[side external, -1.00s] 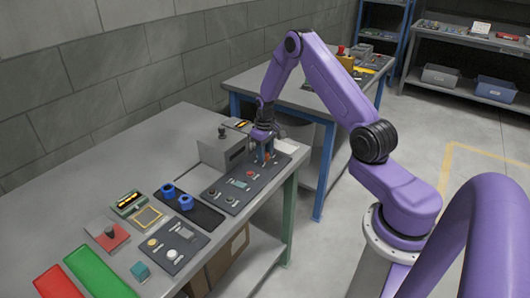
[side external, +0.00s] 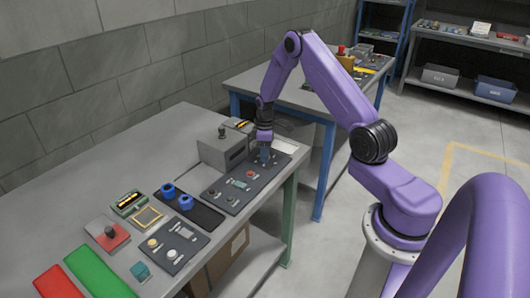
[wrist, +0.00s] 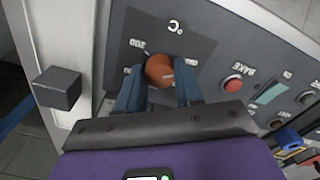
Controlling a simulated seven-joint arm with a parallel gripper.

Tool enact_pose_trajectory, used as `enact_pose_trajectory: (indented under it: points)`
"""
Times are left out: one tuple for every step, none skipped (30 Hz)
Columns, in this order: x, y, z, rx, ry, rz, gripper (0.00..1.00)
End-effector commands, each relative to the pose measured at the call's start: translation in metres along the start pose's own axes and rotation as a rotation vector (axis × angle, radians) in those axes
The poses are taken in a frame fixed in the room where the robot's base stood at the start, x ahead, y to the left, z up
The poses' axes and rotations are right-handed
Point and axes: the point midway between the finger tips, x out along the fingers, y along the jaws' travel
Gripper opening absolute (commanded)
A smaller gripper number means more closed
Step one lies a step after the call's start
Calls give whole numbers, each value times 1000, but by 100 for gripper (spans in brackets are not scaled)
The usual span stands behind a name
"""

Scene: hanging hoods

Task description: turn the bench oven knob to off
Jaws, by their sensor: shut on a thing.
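The oven knob (wrist: 159,69) is an orange-brown round cap on a dark dial plate marked °C, with a 200 visible beside it in the wrist view. My gripper (wrist: 159,86) has its two blue fingers on either side of the knob, shut on it. In the side view my gripper (side external: 264,157) points down at the far end of the dark control panel (side external: 219,194), hiding the knob there. Most of the dial numbers are covered by the fingers, and I cannot read the knob's pointer.
A red button (wrist: 232,84) by the word BAKE sits beside the dial. A grey box (side external: 222,150) with a lever stands close behind the panel. Blue cylinders (side external: 185,202) on a black mat and other small devices fill the nearer bench.

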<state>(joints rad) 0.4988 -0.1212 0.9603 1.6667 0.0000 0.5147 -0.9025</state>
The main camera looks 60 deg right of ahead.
Motion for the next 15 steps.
enact_pose_trajectory:
  points:
    - [0, 0, 0, -6, -1, -1, 5]
    - [0, 0, 0, -9, -1, -1, 5]
    - [0, 0, 0, -13, -1, -1, 5]
    - [0, 0, 0, -14, -1, -1, 5]
    - [0, 0, 0, -15, -1, -1, 5]
    - [0, 0, 0, -17, -1, -1, 5]
    - [0, 0, 0, -17, -1, -1, 5]
    - [0, 0, 0, -17, -1, 0, 5]
    - [0, 0, 0, -17, -1, 0, 5]
    - [0, 0, 0, -17, -1, 0, 5]
    - [0, 0, 0, -17, -1, 0, 5]
    - [0, 0, 0, -17, -1, 0, 5]
    - [0, 0, 0, -17, -1, 0, 5]
    - [0, 0, 0, -17, -1, 0, 5]
    - [0, 0, 0, -16, -1, 0, 42]
